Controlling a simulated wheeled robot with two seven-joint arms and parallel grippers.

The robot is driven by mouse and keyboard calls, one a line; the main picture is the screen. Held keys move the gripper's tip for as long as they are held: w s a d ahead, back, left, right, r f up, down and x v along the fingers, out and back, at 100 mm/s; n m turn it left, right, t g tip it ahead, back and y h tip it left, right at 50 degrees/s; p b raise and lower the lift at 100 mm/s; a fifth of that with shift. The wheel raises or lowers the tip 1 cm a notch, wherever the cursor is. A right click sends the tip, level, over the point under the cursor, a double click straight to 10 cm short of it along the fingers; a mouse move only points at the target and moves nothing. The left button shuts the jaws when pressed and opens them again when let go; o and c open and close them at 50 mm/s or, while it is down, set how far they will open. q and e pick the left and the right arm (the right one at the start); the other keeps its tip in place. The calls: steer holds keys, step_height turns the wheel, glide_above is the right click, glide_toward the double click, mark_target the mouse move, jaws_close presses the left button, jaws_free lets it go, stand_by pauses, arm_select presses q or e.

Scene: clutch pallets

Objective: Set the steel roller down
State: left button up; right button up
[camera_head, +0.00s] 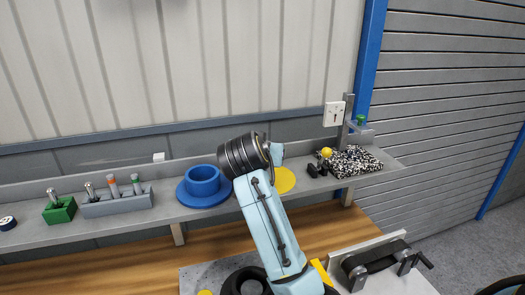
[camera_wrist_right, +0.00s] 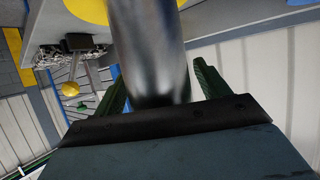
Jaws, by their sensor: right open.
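The steel roller (camera_wrist_right: 150,45) is a shiny grey cylinder that fills the middle of the right wrist view. My right gripper (camera_wrist_right: 158,82) has its green fingers apart, one on each side of the roller, so it is open around it. A yellow disc (camera_wrist_right: 87,9) shows behind the roller's far end; I cannot tell if the roller touches it. In the head view the yellow disc (camera_head: 285,181) lies on the grey shelf, partly covered by my right arm. The roller and the right fingers are hidden there. My left gripper is not in view.
A blue round holder (camera_head: 203,183) stands on the shelf (camera_head: 140,217) just left of my right wrist. A speckled pad (camera_head: 358,163) and a yellow-knobbed lever (camera_head: 326,153) are to the right. A grey rack (camera_head: 118,205) and a green block (camera_head: 60,212) stand further left.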

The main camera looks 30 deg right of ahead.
steer(key=b+v, duration=0.1)
steer(key=v, duration=1)
steer(key=shift+r, duration=0.25)
steer(key=shift+o, duration=0.5)
steer(key=shift+s+a, duration=0.2)
steer(key=shift+s, duration=0.05)
steer(key=s+d+f+n+t+y+p, duration=0.2)
steer(key=s+d+f+n+t+y, duration=0.1)
steer(key=s+f+n+t+y, duration=0.4)
steer(key=shift+w+d+r+m+t+h+b, duration=0.2)
steer(key=shift+w+d+h+b, duration=0.25)
steer(key=shift+w, duration=1.85)
steer(key=shift+w+d+r+m+t+h+b, duration=0.15)
steer(key=shift+w+d+h+b, duration=0.35)
steer(key=shift+w, duration=1.85)
steer(key=shift+w+d+r+m+t+h+b, duration=0.15)
steer(key=shift+w+d+m+h+b, duration=0.3)
steer(key=shift+w, duration=1.85)
steer(key=shift+d, duration=0.1)
